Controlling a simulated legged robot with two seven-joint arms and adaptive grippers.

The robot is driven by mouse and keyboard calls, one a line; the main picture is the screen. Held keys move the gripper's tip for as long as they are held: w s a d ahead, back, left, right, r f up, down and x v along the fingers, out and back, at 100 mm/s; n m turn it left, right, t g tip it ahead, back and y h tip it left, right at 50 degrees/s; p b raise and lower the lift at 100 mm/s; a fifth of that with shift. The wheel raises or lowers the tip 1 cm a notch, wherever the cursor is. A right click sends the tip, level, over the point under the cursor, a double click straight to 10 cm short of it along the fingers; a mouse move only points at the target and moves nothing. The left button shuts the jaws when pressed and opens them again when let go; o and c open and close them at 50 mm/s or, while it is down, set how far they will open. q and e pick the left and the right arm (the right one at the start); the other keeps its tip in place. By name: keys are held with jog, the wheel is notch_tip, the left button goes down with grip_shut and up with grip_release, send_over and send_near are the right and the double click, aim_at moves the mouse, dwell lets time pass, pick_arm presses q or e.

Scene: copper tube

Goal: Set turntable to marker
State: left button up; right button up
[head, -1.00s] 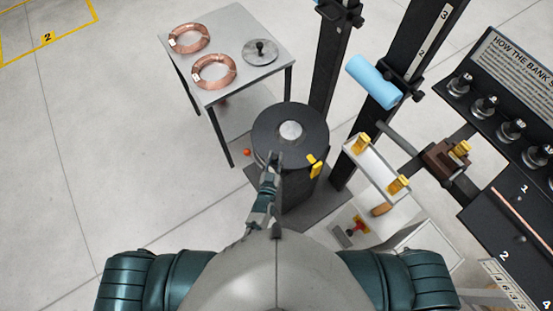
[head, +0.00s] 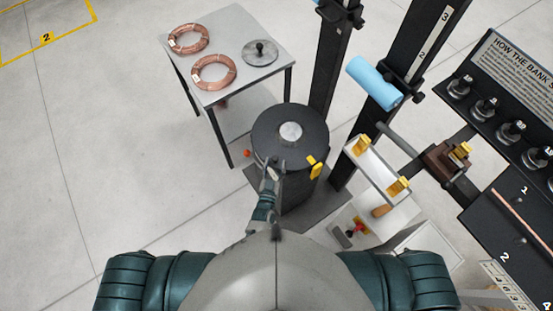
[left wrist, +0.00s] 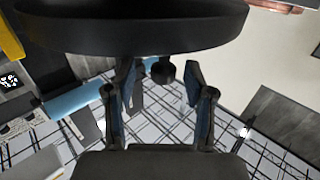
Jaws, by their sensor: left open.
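The turntable (head: 268,127) is a dark round disc with a pale hub (head: 291,131) on a dark drum-like pedestal. A yellow marker (head: 316,168) sits at its right front edge. My left gripper (head: 273,164) is at the near edge of the disc in the head view. In the left wrist view the gripper (left wrist: 162,78) is open, with its fingers below the disc's rim (left wrist: 130,36). A dark knob (left wrist: 164,72) shows between the fingertips under the rim; I cannot tell whether they touch it. My right gripper is not in view.
A grey side table (head: 236,22) holds two copper coils (head: 213,73) and a disc with a black knob (head: 260,52). Dark posts, a light-blue roller (head: 374,83) and yellow-tipped guides (head: 398,186) stand to the right. An orange ball (head: 247,153) is left of the pedestal.

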pick_arm(q)
jog(key=s+a, duration=0.1)
jog(key=s, duration=0.8)
jog(key=shift+s+a, duration=0.15)
jog(key=shift+a, duration=0.2)
jog(key=s+a+f+g, duration=0.2)
jog(key=s+f+g, duration=0.1)
jog(key=f, duration=0.5)
jog(key=s+a+f+m+g, duration=0.1)
jog(key=s+a+f+g, duration=0.1)
jog(key=s+f, duration=0.35)
jog(key=s+a+f+g, duration=0.2)
jog(key=f+g, duration=0.1)
jog(key=f, duration=0.7)
jog(key=s+a+f+g+y, duration=0.1)
jog(key=s+a+f+g, duration=0.2)
jog(key=s, duration=0.4)
jog(key=s+a+f+g+y, duration=0.1)
jog(key=s+a+f+g, duration=0.1)
jog(key=s+a+f, duration=0.4)
jog(key=s+a+f+g+y, duration=0.1)
jog(key=s+a+f+g, duration=0.2)
jog(key=s+a+f, duration=0.2)
jog(key=s+a, duration=0.2)
jog(key=s, duration=0.2)
jog(key=shift+a+n+g, duration=0.3)
jog(key=shift+n, duration=0.1)
jog(key=shift+d, duration=0.1)
